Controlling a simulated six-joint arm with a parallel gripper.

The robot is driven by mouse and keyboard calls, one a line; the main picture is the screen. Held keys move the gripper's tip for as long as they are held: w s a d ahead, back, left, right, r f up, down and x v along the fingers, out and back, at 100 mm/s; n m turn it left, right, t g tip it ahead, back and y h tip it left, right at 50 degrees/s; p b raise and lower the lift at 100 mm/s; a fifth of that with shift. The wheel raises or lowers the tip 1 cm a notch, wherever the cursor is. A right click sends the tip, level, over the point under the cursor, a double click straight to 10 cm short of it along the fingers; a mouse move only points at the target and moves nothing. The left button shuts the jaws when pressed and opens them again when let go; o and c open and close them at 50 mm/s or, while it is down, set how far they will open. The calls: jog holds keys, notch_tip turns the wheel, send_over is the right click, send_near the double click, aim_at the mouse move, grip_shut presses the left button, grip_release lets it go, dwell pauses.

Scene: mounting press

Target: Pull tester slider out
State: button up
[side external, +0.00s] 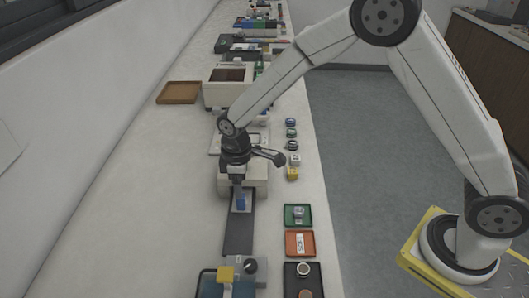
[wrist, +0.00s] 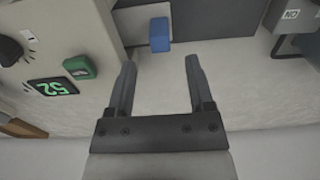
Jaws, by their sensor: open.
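The tester (side external: 258,182) is a cream machine on the bench, below my wrist in the side view. A dark grey flat strip (side external: 238,238), which looks like the slider or its track, runs from it toward the camera. A small blue block (side external: 241,202), seemingly the slider's handle, sits at the strip's tester end. My gripper (side external: 238,182) is just beside the blue block. In the wrist view, my gripper (wrist: 160,63) is open and empty, and the blue block (wrist: 159,35) lies just beyond the gap between the fingertips, apart from both fingers.
In the wrist view, a dark knob (wrist: 10,50), green button (wrist: 80,67) and lit display (wrist: 54,87) are on the left. Green (side external: 298,223) and orange (side external: 300,254) trays stand right of the strip. A machine with a yellow block (side external: 226,273) is at the near end.

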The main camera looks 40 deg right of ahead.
jog(key=shift+f, duration=2.85)
grip_shut()
